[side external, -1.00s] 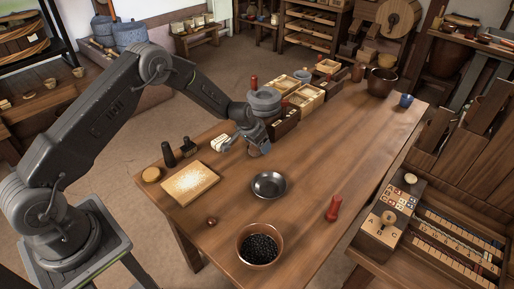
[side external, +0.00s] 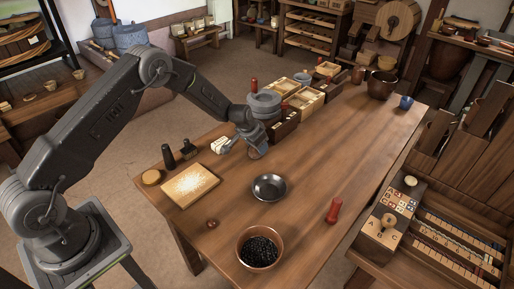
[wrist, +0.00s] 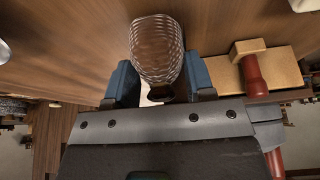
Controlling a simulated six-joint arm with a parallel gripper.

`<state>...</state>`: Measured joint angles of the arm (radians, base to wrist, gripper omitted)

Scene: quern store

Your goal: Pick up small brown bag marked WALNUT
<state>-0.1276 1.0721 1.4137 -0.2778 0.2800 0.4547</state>
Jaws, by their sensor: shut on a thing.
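My gripper (wrist: 160,84) is shut on a small brown bag (wrist: 157,45) with a pale net-like pattern. In the wrist view the bag sits between the two blue fingers, its rounded body beyond them and a narrow dark end near the palm. No WALNUT marking can be read on it. In the side external view my gripper (side external: 256,148) is low over the left-middle of the wooden table, beside the row of wooden boxes. The bag there is small and mostly hidden by the fingers, and I cannot tell if it touches the table.
The table (side external: 330,160) is clear to the right of my gripper. A dark dish (side external: 269,187) and a bowl of black grains (side external: 260,250) stand nearer the front. A pale board (side external: 190,185) lies left, wooden boxes (side external: 303,102) behind, a red-handled tool (side external: 333,211) at right.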

